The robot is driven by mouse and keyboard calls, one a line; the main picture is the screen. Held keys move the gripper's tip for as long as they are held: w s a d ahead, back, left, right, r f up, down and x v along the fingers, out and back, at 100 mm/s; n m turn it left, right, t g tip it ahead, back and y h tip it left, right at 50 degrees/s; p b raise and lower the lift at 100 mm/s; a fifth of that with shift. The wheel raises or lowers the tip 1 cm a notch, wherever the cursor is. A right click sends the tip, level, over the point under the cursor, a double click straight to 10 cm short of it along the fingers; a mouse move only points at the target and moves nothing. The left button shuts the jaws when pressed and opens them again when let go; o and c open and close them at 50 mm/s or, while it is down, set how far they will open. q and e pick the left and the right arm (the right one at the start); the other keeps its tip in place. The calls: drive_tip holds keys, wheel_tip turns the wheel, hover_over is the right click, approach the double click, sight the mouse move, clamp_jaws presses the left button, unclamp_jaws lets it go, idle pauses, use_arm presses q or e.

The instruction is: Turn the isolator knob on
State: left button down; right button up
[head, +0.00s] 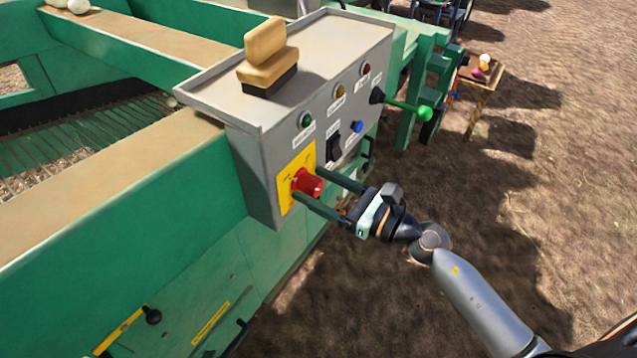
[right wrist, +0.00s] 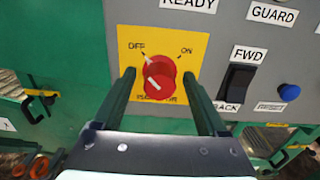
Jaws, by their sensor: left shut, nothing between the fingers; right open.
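The red isolator knob (head: 308,184) sits on a yellow plate (head: 284,190) at the lower part of the grey control box. In the right wrist view the knob (right wrist: 160,75) has white marks towards its upper left, on the side of the OFF label (right wrist: 136,46). The ON label (right wrist: 186,50) is at the upper right. My right gripper (right wrist: 158,78) is open, with one finger on each side of the knob. I cannot tell whether the fingers touch it. The lettering below the knob is partly hidden. My left gripper is not in view.
The control box (head: 250,165) also carries a black rocker switch (head: 333,149), a blue button (head: 357,127), lamps and a green-tipped lever (head: 424,113). A tan seat-shaped block (head: 268,62) stands on top. Green machine frame lies to the left; open soil is at the right.

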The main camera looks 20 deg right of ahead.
drive_tip(key=shift+c, duration=0.4)
clamp_jaws()
